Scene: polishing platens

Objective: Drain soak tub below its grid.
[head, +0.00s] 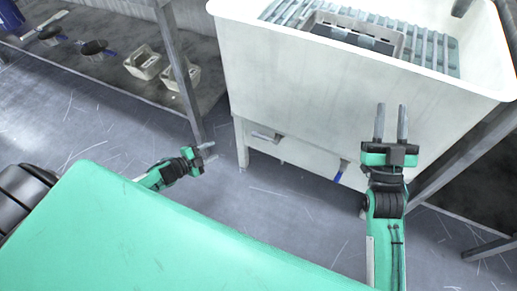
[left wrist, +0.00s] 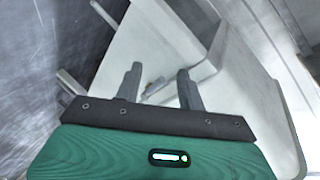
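The white soak tub (head: 300,95) stands on a frame at the upper right of the head view. Its slatted grid (head: 435,52) shows inside, with a grey tray-like part (head: 352,35) on it. Under the tub are a grey pipe fitting (head: 266,136) and a blue handle (head: 341,172). My left gripper (head: 207,153) is open and empty, low and left of the tub's underside. In the left wrist view its fingers (left wrist: 159,80) are apart, with pale tub surfaces beyond. My right gripper (head: 392,122) is open and empty, in front of the tub's front wall.
A table leg (head: 180,75) stands between that shelf and the tub. Another frame with a low shelf is at the right. The grey floor (head: 285,205) before the tub is clear.

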